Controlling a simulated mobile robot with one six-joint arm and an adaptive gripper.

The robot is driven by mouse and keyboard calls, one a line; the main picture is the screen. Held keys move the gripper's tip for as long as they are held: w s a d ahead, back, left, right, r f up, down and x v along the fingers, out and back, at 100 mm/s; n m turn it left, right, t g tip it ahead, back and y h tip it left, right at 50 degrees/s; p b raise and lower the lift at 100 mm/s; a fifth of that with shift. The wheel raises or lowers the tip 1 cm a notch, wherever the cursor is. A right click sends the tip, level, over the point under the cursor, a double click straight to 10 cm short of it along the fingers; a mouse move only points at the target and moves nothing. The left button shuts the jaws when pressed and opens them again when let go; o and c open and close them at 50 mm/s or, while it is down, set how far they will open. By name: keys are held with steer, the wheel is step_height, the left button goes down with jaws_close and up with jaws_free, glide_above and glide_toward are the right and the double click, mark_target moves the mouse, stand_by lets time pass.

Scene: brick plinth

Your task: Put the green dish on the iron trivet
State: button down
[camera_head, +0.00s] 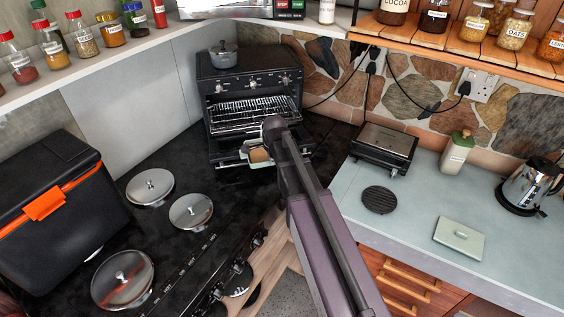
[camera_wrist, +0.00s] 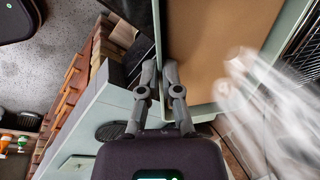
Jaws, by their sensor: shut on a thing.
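The pale green dish (camera_head: 245,153) with a brown filling is in front of the open oven, at the far end of my arm. In the wrist view the dish (camera_wrist: 198,108) fills the upper right, and my gripper (camera_wrist: 160,72) is shut on its near wall, one finger on each side. In the head view my arm hides the gripper's fingers and part of the dish. The iron trivet (camera_head: 379,200) is a dark, round, ridged disc lying bare on the pale counter, right of my arm. It also shows in the wrist view (camera_wrist: 108,131).
The black oven (camera_head: 250,80) stands open with a wire rack (camera_head: 252,108) inside and a pot on top. A sandwich press (camera_head: 384,147), a canister, a kettle (camera_head: 530,185) and a pale green slab (camera_head: 459,238) stand around the trivet. A blurred, whitish shape crosses the wrist view's right side.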

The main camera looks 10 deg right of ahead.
steer(key=shift+f+b, duration=2.7)
